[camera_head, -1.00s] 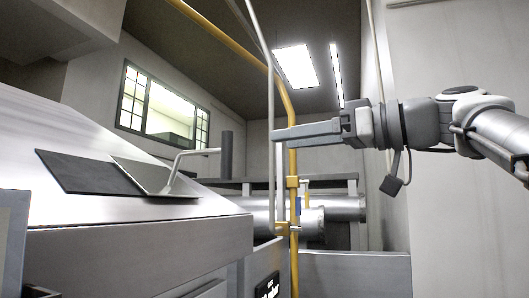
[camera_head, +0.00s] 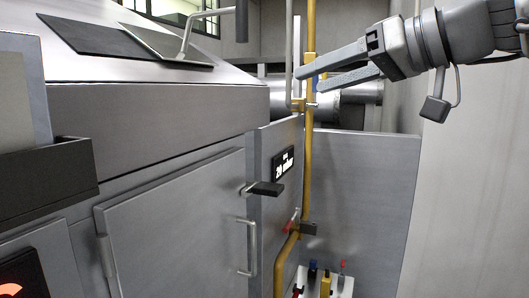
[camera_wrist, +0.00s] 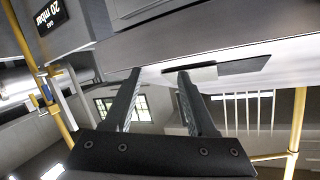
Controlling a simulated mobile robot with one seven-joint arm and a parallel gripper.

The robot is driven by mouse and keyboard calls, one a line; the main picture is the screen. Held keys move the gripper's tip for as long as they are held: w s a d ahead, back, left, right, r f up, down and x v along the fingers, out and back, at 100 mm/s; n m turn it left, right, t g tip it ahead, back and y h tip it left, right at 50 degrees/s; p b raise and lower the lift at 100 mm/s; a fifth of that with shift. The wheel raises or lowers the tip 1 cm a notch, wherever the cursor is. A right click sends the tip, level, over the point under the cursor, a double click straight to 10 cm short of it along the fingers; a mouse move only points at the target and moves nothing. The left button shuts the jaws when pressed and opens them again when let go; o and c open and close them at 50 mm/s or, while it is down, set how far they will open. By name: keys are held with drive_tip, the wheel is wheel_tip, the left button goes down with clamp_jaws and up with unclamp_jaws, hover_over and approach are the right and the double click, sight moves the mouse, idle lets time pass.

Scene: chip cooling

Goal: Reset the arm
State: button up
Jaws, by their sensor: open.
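My gripper (camera_head: 312,78) is at the upper right in the head view, at the end of my arm reaching in from the right. Its two long grey fingers point left and stand apart, with nothing between them. The fingertips appear close to the yellow pipe (camera_head: 309,150) in the picture; whether they touch it I cannot tell. In the wrist view, my gripper's fingers (camera_wrist: 160,72) are also apart and empty, with the metal machine's underside-up edge (camera_wrist: 230,50) beyond them.
A large metal machine (camera_head: 170,85) with a hinged door (camera_head: 175,225) fills the left. A "20 mbar" sign (camera_head: 284,163) is on its side panel. A black-handled lever (camera_head: 265,188) sticks out below. A plain wall (camera_head: 470,190) is at right.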

drive_tip(key=s+d+f+m+g+h, duration=0.1)
drive_tip(key=s+f, duration=0.4)
drive_tip(key=f, duration=0.7)
drive_tip(key=s+d+f+m+g+h, duration=0.2)
drive_tip(key=s+f+h, duration=0.3)
drive_tip(key=f, duration=0.8)
drive_tip(key=s+d+f+m+g+h, duration=0.1)
drive_tip(key=s+f+h, duration=0.4)
drive_tip(key=f, duration=0.7)
drive_tip(key=shift+d+f+m, duration=0.15)
drive_tip(key=shift+d+m, duration=0.45)
drive_tip(key=shift+m, duration=0.3)
drive_tip(key=shift+c, duration=0.6)
drive_tip(key=shift+a, duration=0.1)
